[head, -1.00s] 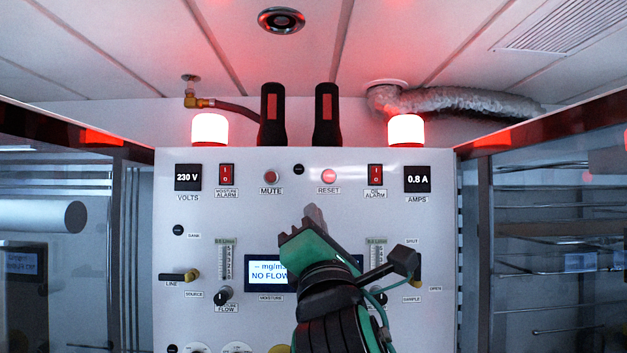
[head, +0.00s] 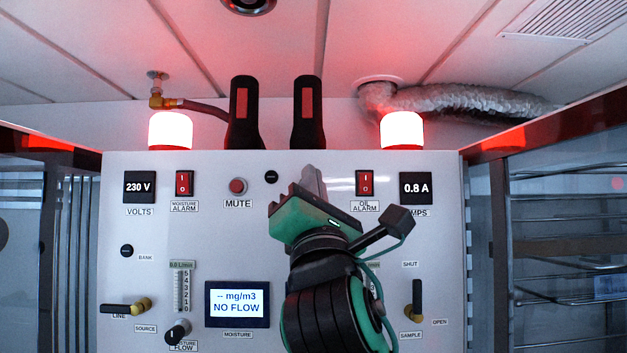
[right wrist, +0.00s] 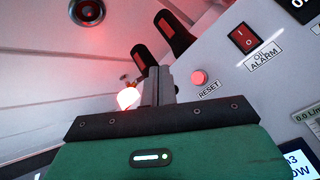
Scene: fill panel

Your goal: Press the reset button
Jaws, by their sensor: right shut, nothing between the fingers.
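The round red reset button (right wrist: 198,77) shows lit in the right wrist view, above its RESET label, just right of my fingers. In the head view it is hidden behind my right gripper (head: 312,181), which points up in front of the white panel (head: 140,225). My right gripper is shut and empty. In the right wrist view its fingers (right wrist: 160,86) are together, and whether they touch the panel cannot be told. My left gripper is not in view.
The mute button (head: 238,186) is left of my gripper, and the oil alarm switch (head: 365,183) is close on its right. Two black handles (head: 308,115) and two lit red lamps (head: 403,131) stand above the panel. A valve lever (head: 417,298) sticks out lower right.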

